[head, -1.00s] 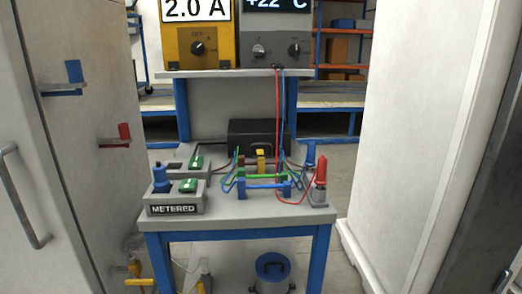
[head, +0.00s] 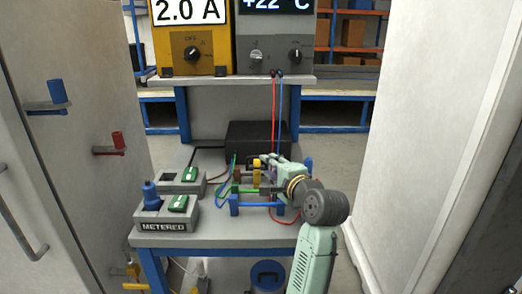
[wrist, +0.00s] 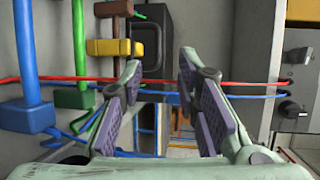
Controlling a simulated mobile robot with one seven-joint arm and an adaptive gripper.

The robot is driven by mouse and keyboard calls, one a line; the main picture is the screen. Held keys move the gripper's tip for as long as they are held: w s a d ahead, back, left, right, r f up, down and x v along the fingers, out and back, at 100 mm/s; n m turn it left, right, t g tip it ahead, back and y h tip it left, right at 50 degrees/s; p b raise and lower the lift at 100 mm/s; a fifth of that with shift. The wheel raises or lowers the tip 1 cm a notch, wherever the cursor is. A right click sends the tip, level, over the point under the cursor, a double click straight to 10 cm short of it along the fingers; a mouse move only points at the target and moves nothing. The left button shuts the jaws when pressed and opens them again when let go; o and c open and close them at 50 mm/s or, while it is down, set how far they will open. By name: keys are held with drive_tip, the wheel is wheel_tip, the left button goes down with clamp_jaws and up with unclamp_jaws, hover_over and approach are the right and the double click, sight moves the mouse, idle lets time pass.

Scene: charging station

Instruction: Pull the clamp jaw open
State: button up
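My gripper (head: 268,160) reaches over the bench from the lower right. In the wrist view its two padded fingers (wrist: 160,78) are apart, with no object gripped. A row of coloured bars and blocks stands on the bench. It includes a yellow block (wrist: 115,47), a green bar (wrist: 73,96) and a blue bar (wrist: 33,118), all left of the fingers in the wrist view. The yellow block (head: 257,164) is close by the fingertips in the head view. I cannot tell which part is the clamp jaw. My arm hides the right of the row.
A red cable (wrist: 240,84) and a blue cable (wrist: 240,95) cross the finger gap in the wrist view. A METERED box (head: 166,221) stands left on the bench, a black box (head: 255,140) behind. White cabinets (head: 420,130) flank the bench.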

sight(257, 157)
drive_tip(key=p+x, duration=0.2)
drive_tip(key=x, duration=0.8)
drive_tip(key=shift+w+f, duration=0.2)
drive_tip(key=shift+w, duration=0.1)
clamp_jaws()
idle(0.5)
